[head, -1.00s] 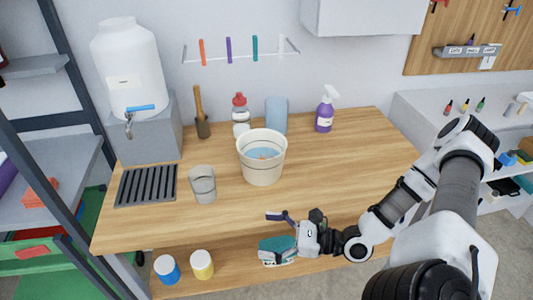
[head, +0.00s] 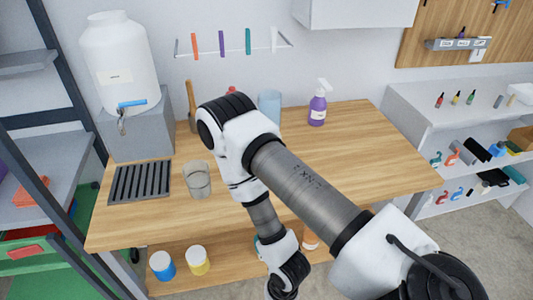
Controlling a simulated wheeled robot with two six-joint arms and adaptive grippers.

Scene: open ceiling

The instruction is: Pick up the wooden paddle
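The wooden paddle (head: 191,98) stands upright at the back of the wooden table, against the wall to the right of the white water dispenser. Its brown handle shows; its dark lower end (head: 194,124) is partly hidden by my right arm. My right arm crosses the middle of the head view, and its wrist hangs low in front of the table. The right gripper's fingers do not show. My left arm and gripper are not in view.
My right arm hides the bucket's place. A clear cup (head: 197,180) and dark drain grate (head: 140,182) are at left, a blue cylinder (head: 269,105) and purple spray bottle (head: 317,108) behind. Blue (head: 162,265) and yellow (head: 198,261) jars sit on the lower shelf. The table's right side is clear.

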